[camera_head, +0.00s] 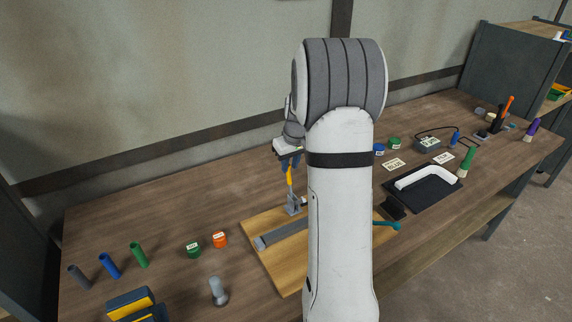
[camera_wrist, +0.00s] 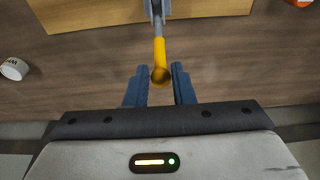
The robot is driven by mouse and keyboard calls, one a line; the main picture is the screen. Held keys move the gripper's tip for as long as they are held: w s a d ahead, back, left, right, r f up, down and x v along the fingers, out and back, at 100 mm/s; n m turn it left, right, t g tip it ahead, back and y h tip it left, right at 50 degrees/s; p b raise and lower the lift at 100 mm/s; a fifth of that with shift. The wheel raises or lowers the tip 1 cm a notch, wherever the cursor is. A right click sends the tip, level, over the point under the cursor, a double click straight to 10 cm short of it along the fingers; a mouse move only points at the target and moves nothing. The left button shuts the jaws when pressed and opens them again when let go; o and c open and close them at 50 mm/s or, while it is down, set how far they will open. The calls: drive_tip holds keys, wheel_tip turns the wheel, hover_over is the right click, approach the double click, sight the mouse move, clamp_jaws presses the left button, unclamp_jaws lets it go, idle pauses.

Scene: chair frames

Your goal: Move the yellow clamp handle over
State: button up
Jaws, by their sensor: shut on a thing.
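The yellow clamp handle (camera_head: 290,174) stands nearly upright on a grey metal clamp (camera_head: 293,204), which is fixed on a light wooden board (camera_head: 283,275). My gripper (camera_head: 290,162) is at the top of the handle, shut on it. In the wrist view the yellow handle (camera_wrist: 160,52) runs from the grey clamp (camera_wrist: 157,8) at the top edge to a rounded end between the two blue fingers of my gripper (camera_wrist: 160,70). My arm hides part of the board in the head view.
A grey bar (camera_head: 282,233) lies on the board. Green (camera_head: 193,250) and orange (camera_head: 220,239) round containers stand left of it. A black tray (camera_head: 425,197) with a white curved part lies to the right. The table's back left is clear.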

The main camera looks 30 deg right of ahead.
drive_tip(key=shift+s+d+r+b, duration=0.15)
drive_tip(key=shift+s+b, duration=0.45)
drive_tip(key=shift+s, duration=0.95)
clamp_jaws()
drive_tip(key=shift+o, duration=1.6)
unclamp_jaws()
